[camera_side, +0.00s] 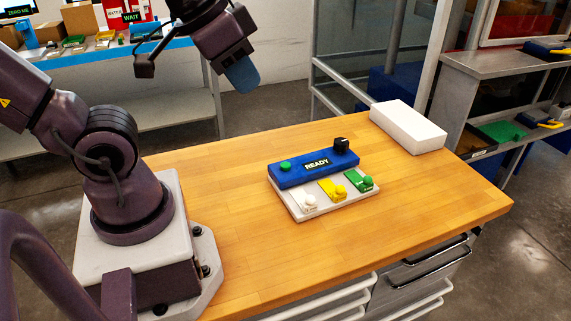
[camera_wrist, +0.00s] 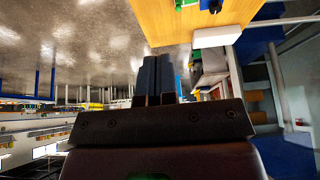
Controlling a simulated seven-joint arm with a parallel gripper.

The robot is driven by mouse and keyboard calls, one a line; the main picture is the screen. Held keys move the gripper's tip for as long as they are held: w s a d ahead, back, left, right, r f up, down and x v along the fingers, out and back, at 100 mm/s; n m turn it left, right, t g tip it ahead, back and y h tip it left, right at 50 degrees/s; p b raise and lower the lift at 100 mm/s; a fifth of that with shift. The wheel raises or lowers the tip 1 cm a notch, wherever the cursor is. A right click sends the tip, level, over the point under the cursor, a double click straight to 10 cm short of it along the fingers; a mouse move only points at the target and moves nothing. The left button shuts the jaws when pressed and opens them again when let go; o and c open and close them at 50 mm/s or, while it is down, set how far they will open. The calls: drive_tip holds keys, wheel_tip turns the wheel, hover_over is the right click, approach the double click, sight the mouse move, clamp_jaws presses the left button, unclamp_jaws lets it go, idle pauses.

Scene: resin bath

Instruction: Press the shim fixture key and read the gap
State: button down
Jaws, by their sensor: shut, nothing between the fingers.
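The fixture is a blue block (camera_side: 300,172) with a display (camera_side: 316,164) reading READY. A round green button (camera_side: 285,166) sits at its left end and a small black block (camera_side: 341,145) at its right end. On the white plate (camera_side: 305,216) in front lie a white shim-like piece (camera_side: 308,203), a yellow one (camera_side: 331,190) and a green one (camera_side: 361,183), each with a knob. My gripper (camera_side: 243,80) is high above the table, behind and left of the fixture, touching nothing. Its blue fingers are together and empty in the wrist view (camera_wrist: 159,75).
A white box (camera_side: 408,127) lies on the wooden table (camera_side: 440,190) at the back right. The tabletop around the fixture is otherwise clear. Behind stands a bench (camera_side: 150,110) with a WAIT sign (camera_side: 133,16). Shelves (camera_side: 500,65) stand at the right.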

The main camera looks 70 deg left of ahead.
drive_tip(key=w+a+f+n+g+h, duration=0.1)
drive_tip(key=w+a+f+n+g, duration=0.1)
drive_tip(key=a+f+n+g, duration=0.3)
drive_tip(key=n+t+h, duration=0.3)
drive_tip(key=n+t, duration=0.5)
drive_tip(key=n, duration=0.9)
hover_over(284, 166)
wheel_tip(284, 166, down, 13)
drive_tip(key=shift+f, duration=0.15)
drive_tip(key=shift+f, duration=4.35)
drive_tip(key=shift+f, duration=0.4)
